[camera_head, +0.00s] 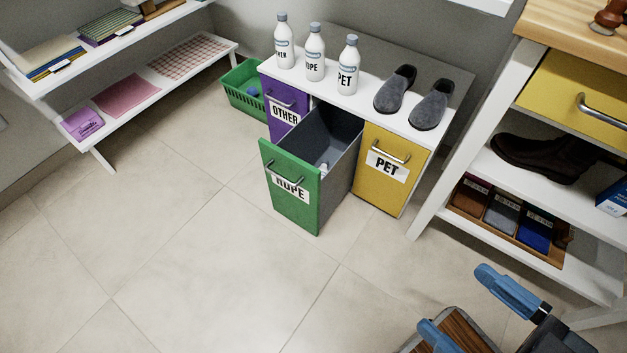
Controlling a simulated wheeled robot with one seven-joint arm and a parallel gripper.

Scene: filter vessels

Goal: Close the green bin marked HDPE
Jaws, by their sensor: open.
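The green bin marked HDPE (290,207) is the middle drawer of a white-topped cabinet and is pulled far out. Its grey inside shows, with a small white item in it. A metal handle (285,176) crosses its green front just above the label. My gripper (468,303) is at the lower right with its two blue fingers wide apart. It is open and empty, well away from the bin.
The purple OTHER bin (280,113) and yellow PET bin (387,169) flank it, both shut. Bottles and grey slippers (430,106) stand on the cabinet top (372,95). A white shelf unit (473,133) stands at right. The tiled floor (180,260) in front is clear.

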